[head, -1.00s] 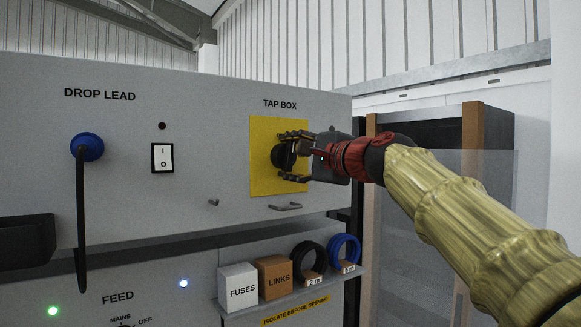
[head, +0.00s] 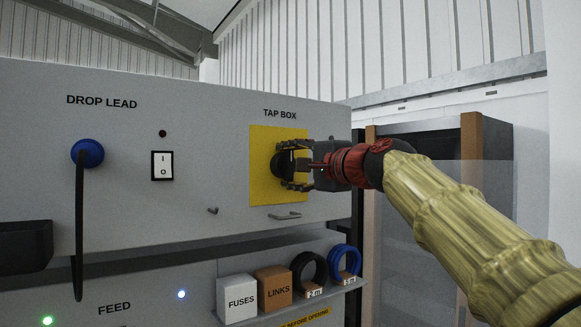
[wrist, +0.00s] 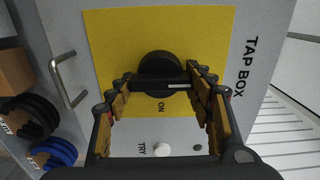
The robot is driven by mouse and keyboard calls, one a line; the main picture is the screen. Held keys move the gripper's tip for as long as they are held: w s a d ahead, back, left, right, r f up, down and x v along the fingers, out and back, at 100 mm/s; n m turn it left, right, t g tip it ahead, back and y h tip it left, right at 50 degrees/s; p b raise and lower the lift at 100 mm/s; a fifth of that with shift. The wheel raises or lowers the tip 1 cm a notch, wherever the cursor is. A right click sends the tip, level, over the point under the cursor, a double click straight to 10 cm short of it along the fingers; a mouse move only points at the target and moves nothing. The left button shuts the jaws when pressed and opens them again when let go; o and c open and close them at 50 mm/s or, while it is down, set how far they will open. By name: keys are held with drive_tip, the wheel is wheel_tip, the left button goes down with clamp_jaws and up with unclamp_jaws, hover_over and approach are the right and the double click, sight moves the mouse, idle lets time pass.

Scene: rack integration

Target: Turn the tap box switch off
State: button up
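The tap box switch is a black round knob with a bar handle on a yellow plate (head: 262,190), under the TAP BOX label. In the wrist view the knob (wrist: 160,68) has its bar lying across the picture, with a white mark at the bar's right end. The ON label (wrist: 161,107) is below the knob there, apart from the mark. My gripper (head: 290,172) is at the knob, its fingers spread. In the wrist view my gripper's fingertips (wrist: 159,76) are at either end of the bar; firm contact cannot be told.
A handle (head: 284,216) sits below the plate. A shelf holds a FUSES box (head: 239,297), a LINKS box (head: 274,289) and black and blue cable coils. Left are a rocker switch (head: 162,166) and a blue plug (head: 87,153) with a hanging lead. A white TRY button (wrist: 161,149) shows in the wrist view.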

drive_tip(key=o, duration=0.4)
drive_tip(key=shift+o, duration=0.2)
drive_tip(key=shift+s, duration=0.1)
drive_tip(key=v, duration=1.2)
